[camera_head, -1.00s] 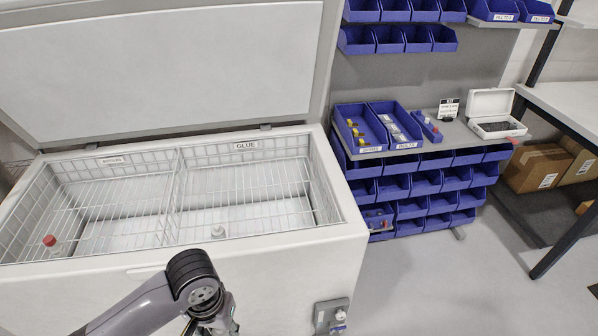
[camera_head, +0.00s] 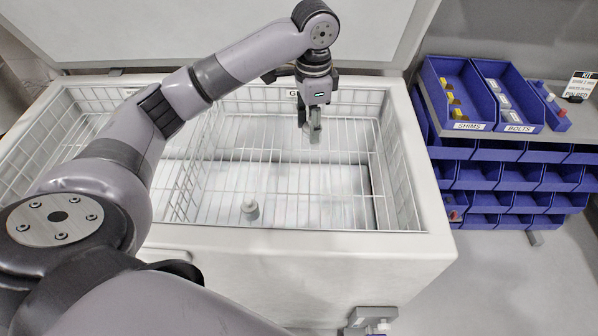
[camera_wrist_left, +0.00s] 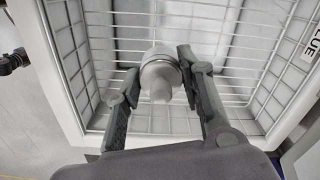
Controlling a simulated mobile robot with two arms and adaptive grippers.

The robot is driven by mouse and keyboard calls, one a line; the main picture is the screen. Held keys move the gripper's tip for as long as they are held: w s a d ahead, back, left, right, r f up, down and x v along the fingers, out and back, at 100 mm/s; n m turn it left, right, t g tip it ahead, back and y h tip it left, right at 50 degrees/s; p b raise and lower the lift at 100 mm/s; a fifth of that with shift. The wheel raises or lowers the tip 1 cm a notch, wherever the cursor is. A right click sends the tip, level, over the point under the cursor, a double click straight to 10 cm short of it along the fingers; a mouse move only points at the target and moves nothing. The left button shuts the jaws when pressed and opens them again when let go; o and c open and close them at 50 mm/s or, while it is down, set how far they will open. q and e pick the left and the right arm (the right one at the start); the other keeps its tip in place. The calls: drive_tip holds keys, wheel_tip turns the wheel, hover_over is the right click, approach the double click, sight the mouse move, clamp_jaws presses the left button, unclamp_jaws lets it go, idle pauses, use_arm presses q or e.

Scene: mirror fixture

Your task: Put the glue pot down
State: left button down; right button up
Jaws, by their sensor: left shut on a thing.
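My left gripper (camera_head: 313,130) is over the right-hand basket of the open white chest, near the back. In the left wrist view the gripper (camera_wrist_left: 160,88) is shut on a pale grey-white pot, the glue pot (camera_wrist_left: 160,72), with the wire basket behind it. In the head view the held pot is hard to tell from the fingers. The basket (camera_head: 300,170) carries a GLUE label, mostly covered by my arm; the label (camera_wrist_left: 314,48) also shows in the left wrist view. Another small white pot (camera_head: 250,208) stands in this basket near the front. My right gripper is not in view.
The raised lid (camera_head: 200,30) stands behind the chest. The chest's rim (camera_head: 400,130) surrounds the baskets. Blue shims (camera_head: 458,95) and bolts (camera_head: 508,95) bins stand on a rack to the right. The basket's middle and right look clear.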

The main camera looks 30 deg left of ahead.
use_arm(q)
drive_tip(key=shift+w+a+r, duration=0.2)
drive_tip(key=shift+a+f, duration=0.1)
drive_tip(key=shift+f, duration=0.25)
wheel_tip(320, 180, down, 19)
drive_tip(key=shift+w+b, duration=0.15)
drive_tip(key=shift+b, duration=0.25)
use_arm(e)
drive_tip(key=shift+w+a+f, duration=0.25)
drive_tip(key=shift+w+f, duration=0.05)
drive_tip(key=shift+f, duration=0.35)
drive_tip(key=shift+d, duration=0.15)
use_arm(q)
drive_tip(key=c, duration=1.1)
unclamp_jaws()
drive_tip(key=shift+o, duration=0.2)
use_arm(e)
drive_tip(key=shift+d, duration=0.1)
